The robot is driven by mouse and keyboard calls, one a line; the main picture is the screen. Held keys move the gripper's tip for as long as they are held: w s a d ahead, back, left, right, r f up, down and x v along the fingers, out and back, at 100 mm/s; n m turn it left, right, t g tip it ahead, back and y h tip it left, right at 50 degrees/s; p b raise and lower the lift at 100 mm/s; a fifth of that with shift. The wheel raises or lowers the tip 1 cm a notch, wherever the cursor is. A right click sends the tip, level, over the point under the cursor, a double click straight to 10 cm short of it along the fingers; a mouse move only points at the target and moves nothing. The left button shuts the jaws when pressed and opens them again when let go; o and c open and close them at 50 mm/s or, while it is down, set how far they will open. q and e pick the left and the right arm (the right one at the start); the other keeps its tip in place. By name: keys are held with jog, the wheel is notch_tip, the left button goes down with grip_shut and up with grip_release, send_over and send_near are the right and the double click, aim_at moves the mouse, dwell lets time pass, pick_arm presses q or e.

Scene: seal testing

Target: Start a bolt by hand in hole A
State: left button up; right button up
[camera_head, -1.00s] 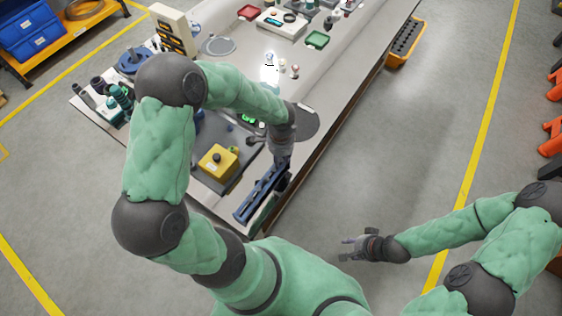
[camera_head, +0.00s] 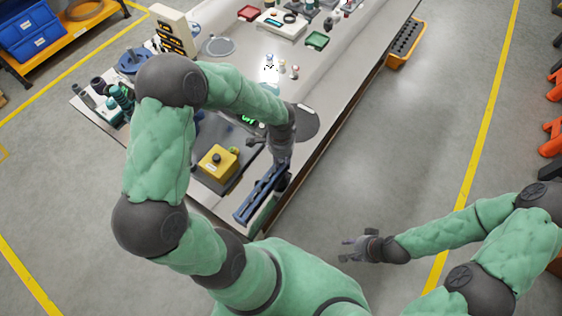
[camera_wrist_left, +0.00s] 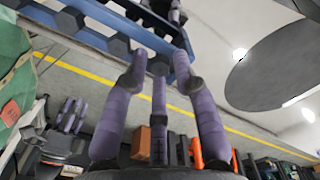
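A long blue rack (camera_head: 260,193) lies along the near end of the bench. In the left wrist view the blue rack (camera_wrist_left: 75,10) has dark hexagonal shapes along it; I cannot tell whether these are bolt heads or openings. My left gripper (camera_head: 280,166) is at the rack's far end, mostly hidden by my own wrist. In the left wrist view the left gripper (camera_wrist_left: 158,60) has its purple fingers apart, with nothing visible held between the tips, close to the rack. My right gripper (camera_head: 349,248) is empty and open, off the bench over the floor. I cannot identify hole A.
A yellow box (camera_head: 217,162) with a dark knob sits on a grey plate left of the rack. A dark round disc (camera_head: 304,122) lies beyond the gripper. Green (camera_head: 317,40) and red trays are at the back.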

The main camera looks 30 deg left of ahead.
pick_arm(q)
jog(key=shift+c, duration=0.3)
grip_shut()
jog(key=shift+r, duration=0.2)
jog(key=shift+r+p, duration=2.75)
jog(key=shift+r, duration=0.6)
